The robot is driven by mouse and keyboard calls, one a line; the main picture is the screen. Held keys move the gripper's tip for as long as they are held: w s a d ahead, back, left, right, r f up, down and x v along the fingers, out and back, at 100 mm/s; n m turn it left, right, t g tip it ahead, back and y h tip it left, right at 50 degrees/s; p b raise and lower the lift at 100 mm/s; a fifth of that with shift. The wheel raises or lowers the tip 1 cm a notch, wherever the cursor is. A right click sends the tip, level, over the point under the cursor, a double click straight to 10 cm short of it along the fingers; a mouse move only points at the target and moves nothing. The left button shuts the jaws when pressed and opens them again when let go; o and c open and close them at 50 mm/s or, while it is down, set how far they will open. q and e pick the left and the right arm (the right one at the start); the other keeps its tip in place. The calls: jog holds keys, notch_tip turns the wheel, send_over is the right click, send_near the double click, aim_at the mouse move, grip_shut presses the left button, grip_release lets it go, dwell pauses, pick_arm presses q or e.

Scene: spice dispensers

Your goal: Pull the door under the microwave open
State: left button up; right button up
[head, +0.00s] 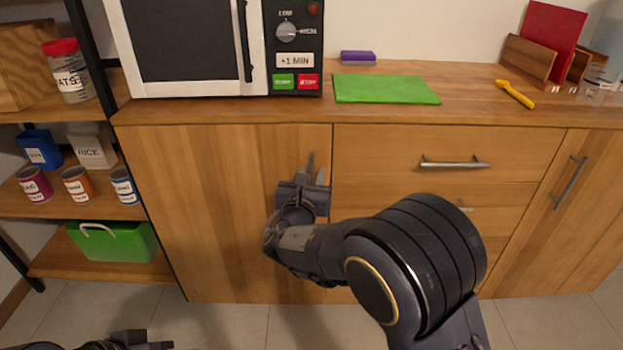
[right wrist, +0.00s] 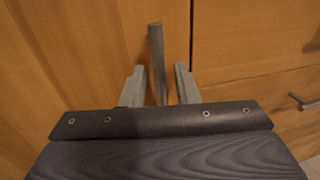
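The wooden door (head: 220,200) under the microwave (head: 190,45) is shut, flush with the cabinet front. Its upright metal handle (head: 311,160) is near the door's right edge, partly hidden by my right gripper (head: 314,178). In the right wrist view, the handle (right wrist: 156,60) stands between the two grey fingertips of my right gripper (right wrist: 160,84). The fingers are apart, with a visible gap beside the handle, closer on the left side. Part of my left gripper (head: 138,343) shows at the bottom left edge, low over the floor; its fingers are not clear.
Drawers with a horizontal handle (head: 455,162) are right of the door. Another door with a slanted-looking handle (head: 570,182) is at far right. An open shelf with cans and a green bin (head: 112,242) stands left. The tiled floor (head: 235,325) before the door looks clear.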

jog(key=shift+w, duration=0.2)
jog(key=shift+c, duration=0.5)
grip_shut()
jog(key=shift+s, duration=0.1)
